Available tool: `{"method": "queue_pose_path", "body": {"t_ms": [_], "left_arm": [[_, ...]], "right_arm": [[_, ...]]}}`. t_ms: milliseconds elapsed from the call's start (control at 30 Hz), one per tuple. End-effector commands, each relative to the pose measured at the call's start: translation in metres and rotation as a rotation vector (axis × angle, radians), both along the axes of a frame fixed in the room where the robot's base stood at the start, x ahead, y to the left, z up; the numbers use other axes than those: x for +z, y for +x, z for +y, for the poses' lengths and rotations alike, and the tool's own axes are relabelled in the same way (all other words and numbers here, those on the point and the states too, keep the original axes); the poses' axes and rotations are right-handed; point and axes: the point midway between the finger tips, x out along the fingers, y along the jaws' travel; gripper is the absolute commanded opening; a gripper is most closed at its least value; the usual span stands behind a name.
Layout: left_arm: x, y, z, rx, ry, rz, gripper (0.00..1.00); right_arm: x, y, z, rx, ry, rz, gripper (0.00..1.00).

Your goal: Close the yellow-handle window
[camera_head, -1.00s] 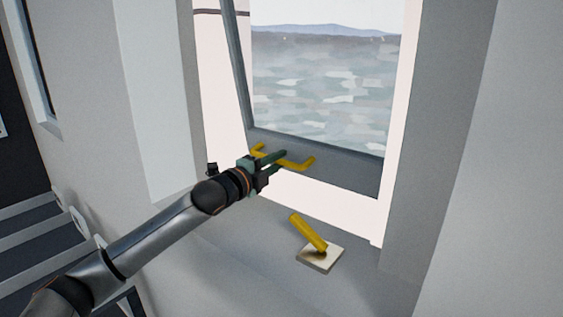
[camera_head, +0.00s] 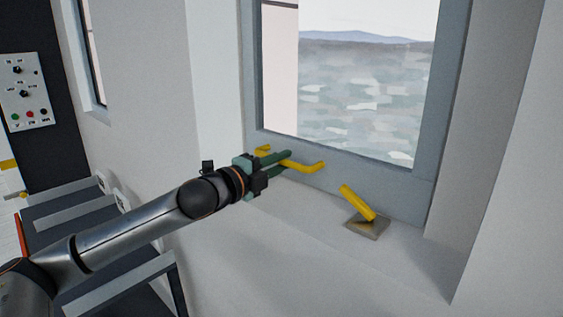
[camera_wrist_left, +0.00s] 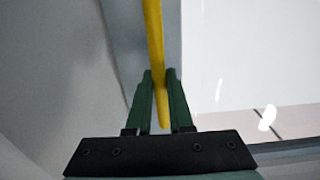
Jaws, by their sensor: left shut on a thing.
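The window (camera_head: 335,158) has a grey frame around clear glass, with water and hills behind it. Its frame appears to sit in the wall opening, with no clear gap along the bottom or right side. A yellow handle (camera_head: 309,167) is on its lower rail. My left gripper (camera_head: 284,163) is shut on this handle, with green fingers on either side of it. In the left wrist view the yellow handle (camera_wrist_left: 154,40) runs between the two fingers (camera_wrist_left: 160,78). The fingers and gripper hide part of the handle. My right gripper is not in view.
A separate yellow lever (camera_head: 357,202) tilts up from a small square plate (camera_head: 367,228) on the sill, right of my gripper. A control panel (camera_head: 27,92) with knobs and buttons is at the far left. Grey steps (camera_head: 75,187) lie below it.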

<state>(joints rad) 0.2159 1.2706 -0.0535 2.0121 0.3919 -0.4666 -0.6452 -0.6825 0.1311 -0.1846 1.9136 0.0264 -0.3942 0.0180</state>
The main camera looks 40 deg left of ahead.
Motion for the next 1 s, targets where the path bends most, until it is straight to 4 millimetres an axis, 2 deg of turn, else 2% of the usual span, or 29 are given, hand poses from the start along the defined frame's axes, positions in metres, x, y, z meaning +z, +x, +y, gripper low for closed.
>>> {"method": "queue_pose_path", "body": {"t_ms": [467,500,733,1000], "left_arm": [[0.0001,-0.0014,-0.0050,-0.012,0.001,-0.001,0.00],[0.0000,-0.0014,-0.0051,-0.012,0.000,0.000,0.23],[0.0002,-0.0010,-0.0039,-0.009,0.000,-0.001,0.49],[0.0001,-0.0010,-0.0030,-0.007,0.000,-0.001,0.49]], "right_arm": [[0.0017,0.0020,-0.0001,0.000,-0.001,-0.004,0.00],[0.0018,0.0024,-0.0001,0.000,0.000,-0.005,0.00],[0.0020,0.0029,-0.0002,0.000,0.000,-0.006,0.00],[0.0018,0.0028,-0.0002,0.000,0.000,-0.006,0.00]]}}
